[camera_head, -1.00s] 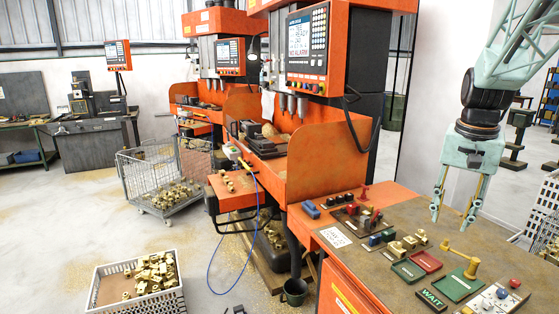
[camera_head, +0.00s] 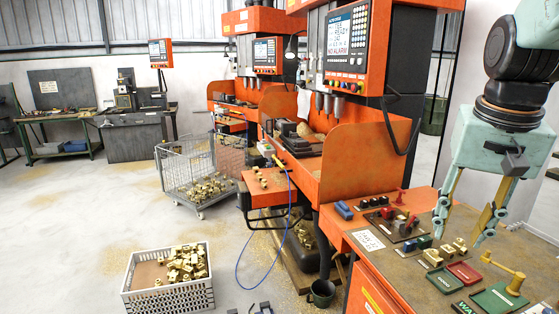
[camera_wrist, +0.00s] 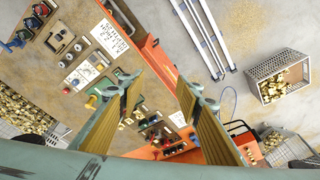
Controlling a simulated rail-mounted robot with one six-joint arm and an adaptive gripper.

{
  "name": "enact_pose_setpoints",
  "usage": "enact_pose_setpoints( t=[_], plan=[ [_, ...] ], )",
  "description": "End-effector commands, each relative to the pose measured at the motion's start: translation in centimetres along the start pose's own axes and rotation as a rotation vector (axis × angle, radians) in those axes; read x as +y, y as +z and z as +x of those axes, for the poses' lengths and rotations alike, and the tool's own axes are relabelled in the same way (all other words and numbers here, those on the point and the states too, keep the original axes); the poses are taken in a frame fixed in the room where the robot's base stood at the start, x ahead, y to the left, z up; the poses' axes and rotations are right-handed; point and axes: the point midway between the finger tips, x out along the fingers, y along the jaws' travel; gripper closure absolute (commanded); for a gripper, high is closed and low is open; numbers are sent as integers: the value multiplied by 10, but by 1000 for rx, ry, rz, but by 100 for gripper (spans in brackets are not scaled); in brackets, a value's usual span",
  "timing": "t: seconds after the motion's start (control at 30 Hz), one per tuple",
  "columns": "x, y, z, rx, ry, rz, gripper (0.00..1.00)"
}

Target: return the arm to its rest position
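My gripper (camera_head: 458,228) hangs fingers down at the right of the head view, above the right part of the worktop (camera_head: 392,262). Its two fingers are spread apart with nothing between them. In the wrist view the open fingers (camera_wrist: 160,92) show a clear gap, with the worktop and floor beneath. The arm's wrist is above the gripper, and its upper links are cut off by the frame edge.
The worktop below carries brass parts (camera_head: 433,257), a green tray (camera_head: 445,280), a red tray (camera_head: 464,272) and a brass crank handle (camera_head: 513,282). Orange drilling machines (camera_head: 365,150) stand behind. A white crate of brass parts (camera_head: 168,300) and a wire cage (camera_head: 186,180) stand on the floor.

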Motion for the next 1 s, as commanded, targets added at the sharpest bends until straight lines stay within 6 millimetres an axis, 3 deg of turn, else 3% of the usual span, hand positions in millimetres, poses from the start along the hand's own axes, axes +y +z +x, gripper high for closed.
enact_pose_setpoints(
  t=[0.5,1.0],
  plan=[
    [-32,93,-27,43,-36,-169,68],
    [-43,182,-36,82,-72,-329,68]
  ],
)
